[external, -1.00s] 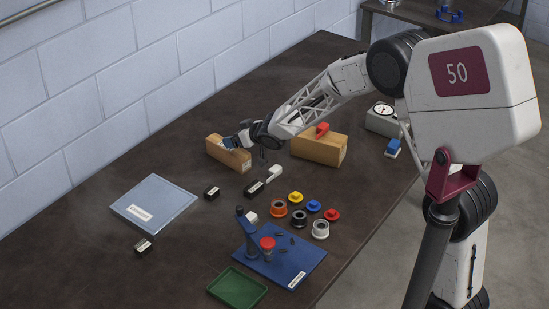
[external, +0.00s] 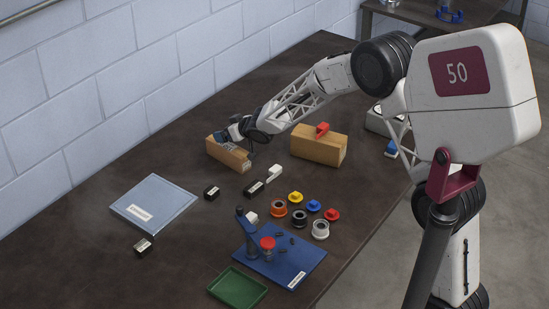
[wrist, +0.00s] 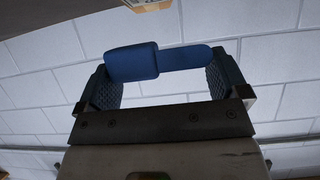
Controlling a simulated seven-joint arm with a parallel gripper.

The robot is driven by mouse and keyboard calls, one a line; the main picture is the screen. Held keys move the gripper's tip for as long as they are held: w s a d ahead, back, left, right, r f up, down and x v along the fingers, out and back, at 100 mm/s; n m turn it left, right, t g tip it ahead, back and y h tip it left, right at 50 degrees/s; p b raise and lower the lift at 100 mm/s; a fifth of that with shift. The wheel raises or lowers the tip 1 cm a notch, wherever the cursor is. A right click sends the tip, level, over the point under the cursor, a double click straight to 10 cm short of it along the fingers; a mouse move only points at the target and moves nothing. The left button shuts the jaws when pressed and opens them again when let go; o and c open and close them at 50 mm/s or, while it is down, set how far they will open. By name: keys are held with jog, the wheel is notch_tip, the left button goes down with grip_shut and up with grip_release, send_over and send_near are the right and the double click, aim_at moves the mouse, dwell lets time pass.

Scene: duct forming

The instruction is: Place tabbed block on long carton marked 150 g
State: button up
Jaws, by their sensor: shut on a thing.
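My gripper (wrist: 165,70) is shut on a blue tabbed block (wrist: 132,62), with its thick body at left and its narrow tab at right between the pads. In the external view my gripper (external: 221,136) is at the left end of a long tan carton (external: 228,153), at about the height of its top. Whether the block touches the carton is hard to tell. A pale label shows on the carton's right end, too small to read. A second, larger tan carton (external: 318,148) stands to the right with a red tabbed block (external: 322,130) on top.
Small black labelled blocks (external: 211,193), coloured rings and knobs (external: 295,197), a blue fixture board (external: 283,260) and a green tray (external: 237,287) lie nearer the camera. A pale blue panel (external: 153,203) lies at left. The table around the long carton's left side is clear.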

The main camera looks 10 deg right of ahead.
jog(key=shift+f, duration=1.6)
jog(key=shift+f, duration=0.1)
jog(key=o, duration=0.7)
jog(key=shift+c, duration=0.2)
jog(key=shift+v, duration=0.75)
jog(key=v, duration=1)
jog(key=shift+d, duration=0.25)
jog(key=shift+s, duration=0.1)
